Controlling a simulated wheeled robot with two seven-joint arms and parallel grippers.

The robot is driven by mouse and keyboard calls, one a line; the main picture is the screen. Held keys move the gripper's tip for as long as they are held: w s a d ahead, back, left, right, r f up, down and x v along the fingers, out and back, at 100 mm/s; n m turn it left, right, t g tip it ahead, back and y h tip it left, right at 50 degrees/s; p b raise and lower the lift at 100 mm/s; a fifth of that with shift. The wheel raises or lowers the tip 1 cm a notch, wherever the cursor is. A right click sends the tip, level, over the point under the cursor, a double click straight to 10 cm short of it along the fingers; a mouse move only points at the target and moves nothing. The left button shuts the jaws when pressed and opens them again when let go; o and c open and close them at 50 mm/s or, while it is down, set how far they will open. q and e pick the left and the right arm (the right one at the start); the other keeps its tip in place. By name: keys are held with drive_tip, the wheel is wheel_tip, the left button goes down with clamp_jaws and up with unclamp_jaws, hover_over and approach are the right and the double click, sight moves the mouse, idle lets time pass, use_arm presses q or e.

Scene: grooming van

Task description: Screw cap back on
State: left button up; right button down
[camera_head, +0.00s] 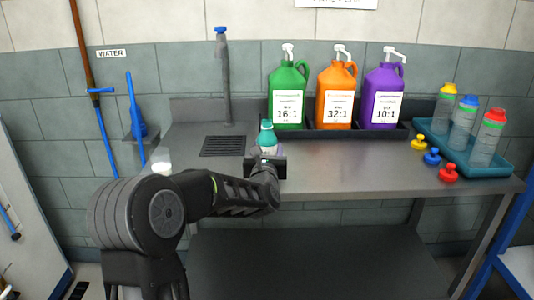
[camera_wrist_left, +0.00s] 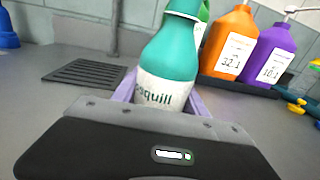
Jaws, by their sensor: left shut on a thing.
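A teal bottle (camera_head: 267,137) with a white label stands at the front middle of the metal counter, beyond my left gripper. In the left wrist view the teal bottle (camera_wrist_left: 172,62) is close and nearly upright, with a pale ring at its neck; its top is cut off. My left gripper (camera_head: 266,157) is shut on the bottle, and its pale purple fingers (camera_wrist_left: 160,98) lie on both sides of the label. I cannot tell whether a cap is on the bottle. My right gripper is not in view.
Green (camera_head: 288,95), orange (camera_head: 336,93) and purple (camera_head: 383,95) pump jugs stand in a dark tray at the back. A teal tray (camera_head: 462,155) holds clear bottles at right, beside yellow, blue and red caps (camera_head: 448,173). A drain grate (camera_head: 223,146) lies left. A small white thing (camera_head: 161,161) is unclear.

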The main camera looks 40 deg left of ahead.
use_arm(q)
drive_tip(key=shift+r, duration=0.2)
drive_tip(key=shift+r+p, duration=0.35)
drive_tip(key=shift+r, duration=4.45)
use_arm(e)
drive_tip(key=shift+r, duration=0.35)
use_arm(q)
drive_tip(key=o, duration=0.9)
clamp_jaws()
